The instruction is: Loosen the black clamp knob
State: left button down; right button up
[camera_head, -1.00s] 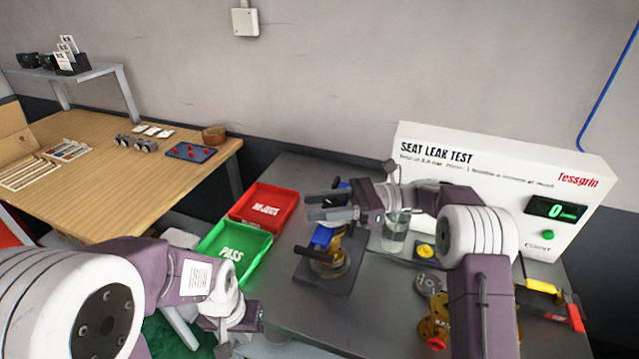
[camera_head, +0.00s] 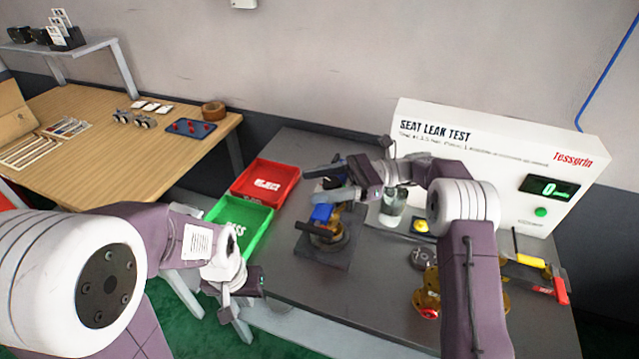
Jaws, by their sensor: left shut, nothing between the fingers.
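The clamp fixture stands on a dark base plate (camera_head: 322,252), with a blue part (camera_head: 322,213) and a brass body (camera_head: 330,232). A black bar (camera_head: 311,232) sticks out to its left; I cannot tell whether this is the clamp knob. My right gripper (camera_head: 322,183) hovers above the blue part with its two dark fingers spread and pointing left, nothing visible between them. It hides part of the fixture behind it. My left gripper (camera_head: 238,318) is shut and empty, pointing down in front of the bench edge, below the green tray.
A red reject tray (camera_head: 266,184) and green pass tray (camera_head: 238,228) lie left of the fixture. A seat leak tester (camera_head: 480,170), a glass beaker (camera_head: 393,203), a yellow button (camera_head: 421,226) and a brass valve (camera_head: 428,295) are to the right. A wooden table (camera_head: 140,165) stands at left.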

jog(key=shift+d, duration=0.1)
jog(key=v, duration=0.7)
jog(key=shift+p, duration=0.35)
jog(key=shift+w+d, duration=0.1)
jog(key=shift+d, duration=0.05)
